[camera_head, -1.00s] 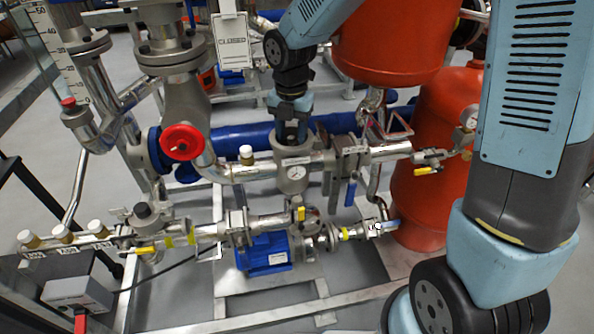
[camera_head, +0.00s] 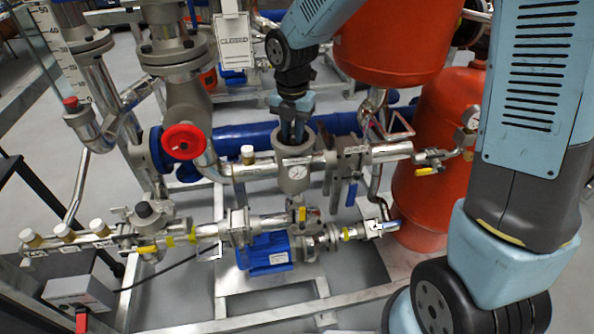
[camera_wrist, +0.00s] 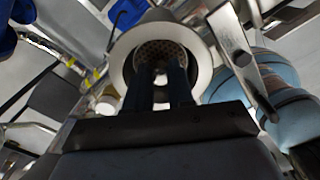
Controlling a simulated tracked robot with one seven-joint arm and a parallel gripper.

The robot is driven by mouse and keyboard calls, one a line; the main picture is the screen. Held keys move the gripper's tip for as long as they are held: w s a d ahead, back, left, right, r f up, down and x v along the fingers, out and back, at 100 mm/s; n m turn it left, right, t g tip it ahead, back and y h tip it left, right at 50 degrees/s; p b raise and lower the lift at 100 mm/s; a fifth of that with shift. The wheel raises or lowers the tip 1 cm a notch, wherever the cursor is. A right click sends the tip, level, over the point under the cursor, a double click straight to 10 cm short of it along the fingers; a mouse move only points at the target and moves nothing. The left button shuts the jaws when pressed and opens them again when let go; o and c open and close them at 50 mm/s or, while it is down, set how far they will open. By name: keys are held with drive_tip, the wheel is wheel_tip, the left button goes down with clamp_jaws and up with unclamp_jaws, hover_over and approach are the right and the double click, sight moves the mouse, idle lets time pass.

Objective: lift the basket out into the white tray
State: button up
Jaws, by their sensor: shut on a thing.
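My gripper (camera_head: 293,136) reaches straight down into the open top of the grey strainer housing (camera_head: 294,178) in the middle of the pipework. In the wrist view the two dark fingers go inside the round rim of the housing (camera_wrist: 121,66). The perforated metal basket (camera_wrist: 160,48) shows inside, and the fingers are shut on it. The basket sits down in the housing; its lower part is hidden by the housing and fingers. I cannot make out the white tray in either view.
A red handwheel (camera_head: 183,141) stands left of the housing, and a blue-handled valve (camera_head: 352,193) is close on the right. Orange-red tanks (camera_head: 432,190) stand further right. A pipe with yellow-handled valves (camera_head: 146,249) and a blue motor (camera_head: 265,253) lie in front.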

wheel_tip(320, 180, up, 16)
idle(2.8)
drive_tip(key=shift+s+r, duration=0.1)
drive_tip(key=shift+s, duration=0.05)
